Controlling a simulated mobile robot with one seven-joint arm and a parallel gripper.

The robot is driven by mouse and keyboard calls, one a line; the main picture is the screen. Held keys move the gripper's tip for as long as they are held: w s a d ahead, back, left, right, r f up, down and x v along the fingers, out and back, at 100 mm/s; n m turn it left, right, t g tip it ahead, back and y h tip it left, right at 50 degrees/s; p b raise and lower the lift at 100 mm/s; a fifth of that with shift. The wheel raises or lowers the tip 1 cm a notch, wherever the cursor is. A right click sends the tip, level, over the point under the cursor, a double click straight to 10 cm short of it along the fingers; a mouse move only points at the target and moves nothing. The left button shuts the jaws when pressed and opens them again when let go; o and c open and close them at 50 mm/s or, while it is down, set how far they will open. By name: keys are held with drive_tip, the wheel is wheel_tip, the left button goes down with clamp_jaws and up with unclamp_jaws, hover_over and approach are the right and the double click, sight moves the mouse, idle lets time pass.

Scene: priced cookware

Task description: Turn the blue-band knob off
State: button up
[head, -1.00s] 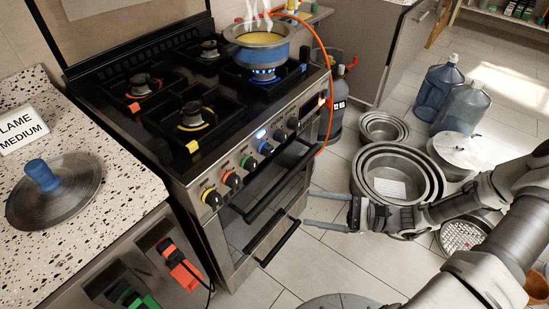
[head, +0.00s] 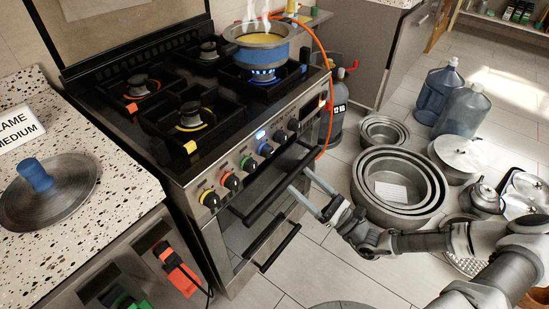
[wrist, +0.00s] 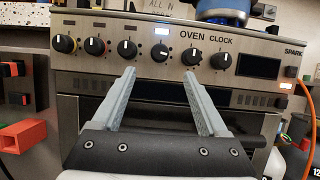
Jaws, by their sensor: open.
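The blue-band knob (head: 265,149) sits on the steel front panel of the stove (head: 150,150), fourth from the left in the knob row. A blue pot (head: 258,45) with yellow contents steams over a lit blue flame (head: 262,74). My gripper (head: 299,177) is open and empty in front of the stove, lower than the knob row. In the wrist view its fingertips (wrist: 158,73) point at the panel, on either side below the fourth knob, apart from it.
Other knobs with yellow (head: 210,198), orange (head: 231,181) and green (head: 248,164) bands stand close beside it. An oven handle (head: 280,185) runs below the panel. An orange hose (head: 325,60) hangs at the right. Nested steel pots (head: 400,180) stand on the floor.

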sight(271, 154)
drive_tip(key=b+x, duration=0.1)
drive_tip(key=x, duration=0.9)
drive_tip(key=shift+w+a+r, duration=0.1)
drive_tip(key=shift+w+a, duration=0.1)
clamp_jaws()
